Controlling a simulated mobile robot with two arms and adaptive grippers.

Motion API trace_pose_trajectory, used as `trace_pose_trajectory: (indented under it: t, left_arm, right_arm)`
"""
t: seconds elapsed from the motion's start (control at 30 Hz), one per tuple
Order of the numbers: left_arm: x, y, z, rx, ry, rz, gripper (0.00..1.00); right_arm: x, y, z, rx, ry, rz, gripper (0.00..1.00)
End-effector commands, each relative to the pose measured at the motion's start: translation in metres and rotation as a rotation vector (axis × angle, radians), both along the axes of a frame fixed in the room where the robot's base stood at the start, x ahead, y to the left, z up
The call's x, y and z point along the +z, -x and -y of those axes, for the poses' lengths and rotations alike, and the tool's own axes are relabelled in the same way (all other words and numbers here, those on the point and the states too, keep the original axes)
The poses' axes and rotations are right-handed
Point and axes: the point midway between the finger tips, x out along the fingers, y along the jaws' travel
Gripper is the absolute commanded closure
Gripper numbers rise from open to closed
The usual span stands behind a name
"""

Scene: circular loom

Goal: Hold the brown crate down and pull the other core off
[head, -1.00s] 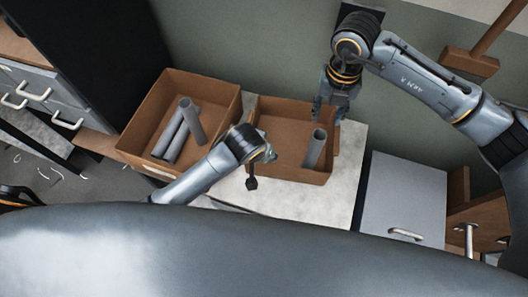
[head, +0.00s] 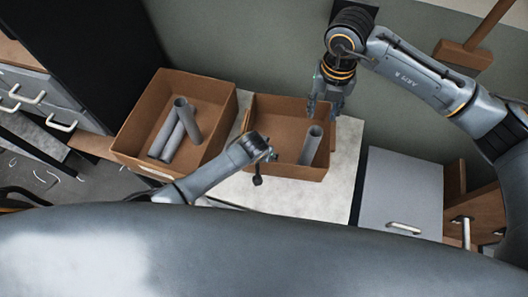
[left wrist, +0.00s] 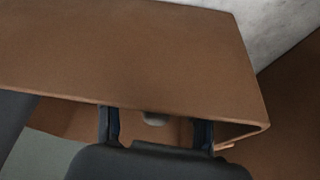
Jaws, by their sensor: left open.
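The smaller brown crate (head: 262,163) stands on a pale top in the middle of the head view. One grey core (head: 311,145) leans inside it near its right side. My right gripper (head: 324,108) points down at the crate's back right corner; whether its fingers grip the wall is too small to tell. My left gripper (head: 268,153) is at the crate's front left side, open. In the left wrist view its two fingers (left wrist: 157,132) reach past the edge of a brown wall (left wrist: 140,60). A small grey shape (left wrist: 156,118) shows between them, partly hidden.
A larger brown crate (head: 132,158) to the left holds several grey cores (head: 188,122). A grey cabinet (head: 405,195) stands to the right. A wall rises behind the crates. The pale top (head: 335,195) is bare at the front right.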

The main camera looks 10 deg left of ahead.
Motion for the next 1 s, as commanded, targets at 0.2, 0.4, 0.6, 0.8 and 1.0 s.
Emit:
trace_pose_trajectory:
  t: [0.2,0.4,0.6,0.8,1.0]
  left_arm:
    - [-0.0003,-0.0004,0.0003,0.0,0.001,0.001,0.47]
    - [-0.0003,-0.0003,0.0002,0.0,0.0,0.001,0.79]
    - [-0.0002,-0.0002,0.0,0.0,0.0,0.001,1.0]
    - [-0.0003,-0.0002,0.0,0.0,0.0,0.0,1.0]
    - [-0.0004,-0.0001,0.0,0.0,0.0,0.0,1.0]
  right_arm:
    - [0.0,0.0,0.0,0.0,0.0,0.0,0.62]
    - [0.0,0.0,0.0,0.0,0.0,0.0,0.62]
    - [0.0,0.0,0.0,0.0,0.0,0.0,0.62]
    - [0.0,0.0,0.0,0.0,0.0,0.0,0.62]
    - [0.0,0.0,0.0,0.0,0.0,0.0,0.62]
